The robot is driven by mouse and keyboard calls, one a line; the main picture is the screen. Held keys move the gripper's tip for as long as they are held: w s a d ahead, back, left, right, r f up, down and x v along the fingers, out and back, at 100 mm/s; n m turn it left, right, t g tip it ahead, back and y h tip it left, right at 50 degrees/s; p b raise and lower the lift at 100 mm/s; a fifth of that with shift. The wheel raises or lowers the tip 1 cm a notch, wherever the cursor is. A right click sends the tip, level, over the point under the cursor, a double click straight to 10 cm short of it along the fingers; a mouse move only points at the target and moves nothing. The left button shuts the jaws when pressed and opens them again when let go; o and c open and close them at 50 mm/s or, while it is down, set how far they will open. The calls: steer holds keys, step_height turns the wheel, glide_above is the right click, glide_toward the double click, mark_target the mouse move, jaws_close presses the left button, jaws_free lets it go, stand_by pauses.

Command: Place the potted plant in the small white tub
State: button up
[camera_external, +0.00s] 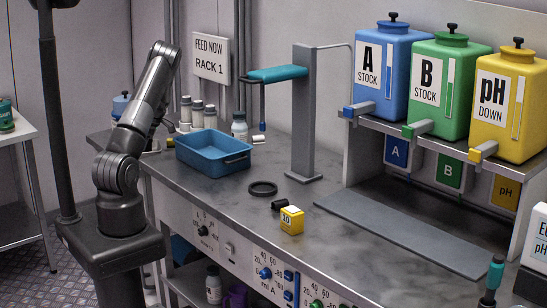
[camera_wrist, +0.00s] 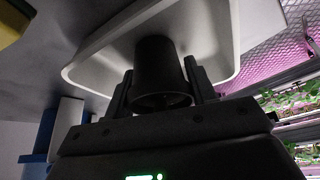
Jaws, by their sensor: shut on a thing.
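My gripper (camera_wrist: 162,92) is shut on a black tapered pot (camera_wrist: 155,65), with one finger on each side of it. The pot's wider end faces the camera, and I see no leaves on it. A white tub (camera_wrist: 205,35) with a raised rim and rounded corners lies beyond the pot in the wrist view, and the pot overlaps its middle. I cannot tell whether the pot touches the tub. In the external view my arm reaches up and away to the back, and neither my gripper, the pot nor the white tub can be made out.
Racks of green plants (camera_wrist: 290,105) stand at the right of the wrist view. A blue basin (camera_external: 213,151), a grey post with a teal arm, a black ring (camera_external: 262,188) and a yellow block (camera_external: 291,220) stand on the bench. Blue, green and yellow tanks stand on a shelf at right.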

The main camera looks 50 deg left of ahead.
steer(key=o, duration=1)
steer(key=shift+f, duration=0.1)
steer(key=v, duration=1.2)
